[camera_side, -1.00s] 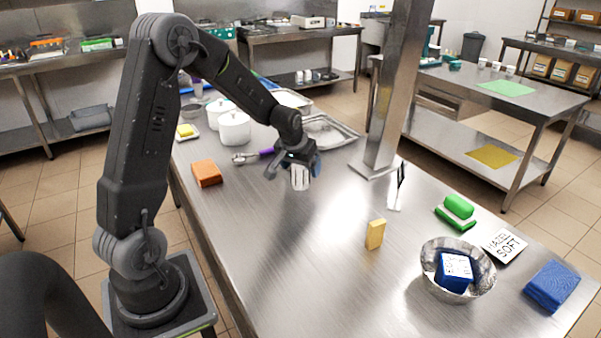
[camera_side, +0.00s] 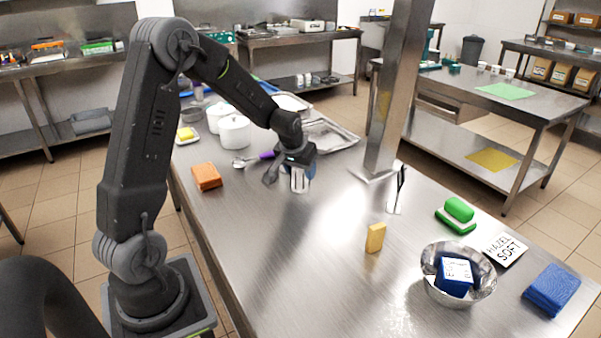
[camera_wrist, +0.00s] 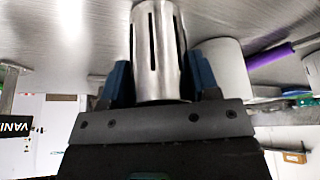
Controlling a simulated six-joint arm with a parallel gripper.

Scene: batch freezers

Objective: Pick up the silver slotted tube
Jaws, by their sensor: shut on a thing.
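The silver slotted tube (camera_wrist: 158,50) is between the two blue fingertips of my gripper (camera_wrist: 160,80) in the wrist view. My gripper is shut on it. In the side view the tube (camera_side: 299,180) hangs upright below my gripper (camera_side: 297,168), over the steel table (camera_side: 310,240). Whether its lower end touches the table I cannot tell. Dark vertical slots show along its side in the wrist view.
A purple-handled scoop (camera_side: 264,156) and an orange block (camera_side: 206,176) lie to the left. White pots (camera_side: 235,130) and a metal tray (camera_side: 330,135) stand behind. A steel post (camera_side: 385,110), yellow sponge (camera_side: 375,237) and metal bowl (camera_side: 477,290) are to the right.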

